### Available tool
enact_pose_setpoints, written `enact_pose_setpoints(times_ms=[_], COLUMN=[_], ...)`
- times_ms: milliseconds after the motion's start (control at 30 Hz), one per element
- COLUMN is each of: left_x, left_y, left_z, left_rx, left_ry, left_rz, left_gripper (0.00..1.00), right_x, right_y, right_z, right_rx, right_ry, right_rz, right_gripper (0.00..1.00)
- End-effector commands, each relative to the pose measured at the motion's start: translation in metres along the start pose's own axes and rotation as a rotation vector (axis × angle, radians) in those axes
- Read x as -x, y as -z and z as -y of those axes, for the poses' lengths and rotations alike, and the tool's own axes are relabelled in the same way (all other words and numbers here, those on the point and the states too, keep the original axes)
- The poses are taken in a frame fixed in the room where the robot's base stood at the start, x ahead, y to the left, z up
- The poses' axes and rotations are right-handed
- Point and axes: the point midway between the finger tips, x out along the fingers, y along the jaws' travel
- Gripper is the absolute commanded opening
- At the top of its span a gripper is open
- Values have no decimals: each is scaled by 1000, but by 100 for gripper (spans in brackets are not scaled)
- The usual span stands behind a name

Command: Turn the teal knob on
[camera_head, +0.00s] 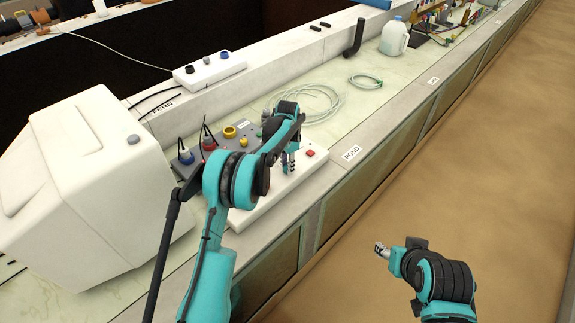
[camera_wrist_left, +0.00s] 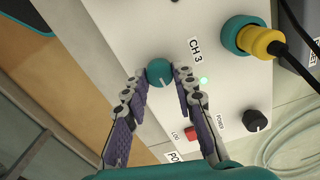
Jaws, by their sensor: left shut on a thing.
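The teal knob (camera_wrist_left: 159,72) sits on a white panel (camera_wrist_left: 130,22) beside the "CH 3" label. It has a pale pointer line on its lower side in the left wrist view. My left gripper (camera_wrist_left: 161,76) has one finger on each side of the knob and is shut on it. A small green light (camera_wrist_left: 204,80) glows near the knob. In the head view, my left gripper (camera_head: 289,163) reaches down to the white box (camera_head: 258,208), and the knob is hidden there. My right gripper (camera_head: 381,249) is away from the box, over the brown floor; its jaws are too small to read.
A red button (camera_wrist_left: 192,133) and a black knob (camera_wrist_left: 257,120) are on the same panel. A yellow plug (camera_wrist_left: 258,42) sits in a teal socket. A white housing (camera_head: 90,180) stands left of my left arm. Coiled tubing (camera_head: 310,100) lies behind the box.

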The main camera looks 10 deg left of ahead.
Motion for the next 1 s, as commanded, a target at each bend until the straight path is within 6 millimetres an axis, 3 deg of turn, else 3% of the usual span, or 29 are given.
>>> enact_pose_setpoints(times_ms=[667, 700, 767, 1000], left_x=[-1, -1, -1, 0], left_y=[0, 0, 0, 0], left_z=[0, 0, 0, 0], left_rx=[-59, -59, -59, -58], left_ry=[-1, -1, -1, 0], left_rz=[1, 1, 1, 0], left_gripper=[0, 34, 47, 47], right_x=[0, 0, 0, 0], right_y=[0, 0, 0, 0], right_z=[0, 0, 0, 0], right_rx=[0, 0, 0, 0], right_ry=[0, 0, 0, 0], right_rz=[0, 0, 0, 0], right_gripper=[49, 49, 49, 49])
